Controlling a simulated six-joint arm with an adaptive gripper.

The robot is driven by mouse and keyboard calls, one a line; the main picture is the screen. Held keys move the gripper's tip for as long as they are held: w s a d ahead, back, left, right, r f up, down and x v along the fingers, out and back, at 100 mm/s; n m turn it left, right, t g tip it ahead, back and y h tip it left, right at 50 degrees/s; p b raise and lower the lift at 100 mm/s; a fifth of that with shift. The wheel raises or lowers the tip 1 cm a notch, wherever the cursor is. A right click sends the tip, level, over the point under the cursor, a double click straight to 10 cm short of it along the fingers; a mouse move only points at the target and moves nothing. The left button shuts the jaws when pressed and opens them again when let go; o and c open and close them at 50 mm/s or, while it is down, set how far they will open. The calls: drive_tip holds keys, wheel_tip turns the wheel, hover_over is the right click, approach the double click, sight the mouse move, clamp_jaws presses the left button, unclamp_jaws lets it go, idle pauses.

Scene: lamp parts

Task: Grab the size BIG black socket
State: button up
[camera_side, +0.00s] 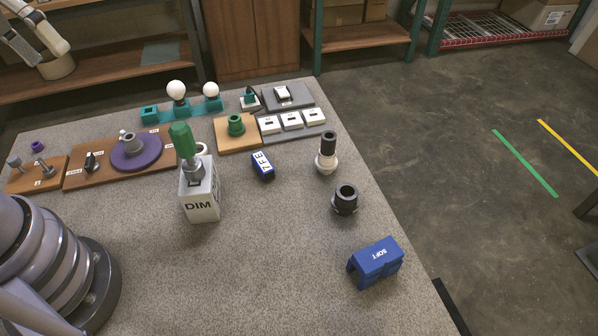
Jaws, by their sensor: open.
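A wide, round black socket (345,199) with an open top stands upright on the grey table, right of centre. Behind it and slightly left, a narrower black cylinder (328,145) stands upright on a white round base (326,165). I see no size marking on either black part. The wider one stands free, apart from the things around it.
A blue block marked SOFT (376,260) lies in front of the black socket. A grey DIM box (200,192) with a green-topped part (183,140) stands left of centre. Boards with parts line the back. The front middle is clear.

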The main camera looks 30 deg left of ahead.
drive_tip(key=w+d+f+n+g+h, duration=0.1)
drive_tip(key=w+d+n+g+h, duration=0.2)
drive_tip(key=d, duration=0.5)
drive_tip(key=w+d+f+n+g+h, duration=0.1)
drive_tip(key=w+d+f+g+h, duration=0.15)
drive_tip(key=w+d+h, duration=0.35)
drive_tip(key=n+t+h, duration=0.4)
drive_tip(key=n+t, duration=0.7)
drive_tip(key=n, duration=0.6)
hover_over(347, 194)
drive_tip(key=s+a, duration=0.2)
drive_tip(key=s, duration=0.1)
wheel_tip(347, 194, down, 26)
drive_tip(key=r, duration=0.1)
drive_tip(key=shift+n, duration=0.3)
drive_tip(key=f, duration=0.7)
drive_tip(key=shift+w+a+f, duration=0.1)
drive_tip(key=shift+a+f, duration=0.1)
drive_tip(key=shift+f, duration=0.05)
drive_tip(key=shift+f+x, duration=0.2)
drive_tip(key=shift+x, duration=0.9)
drive_tip(key=shift+w+d, duration=0.2)
drive_tip(key=shift+d, duration=0.15)
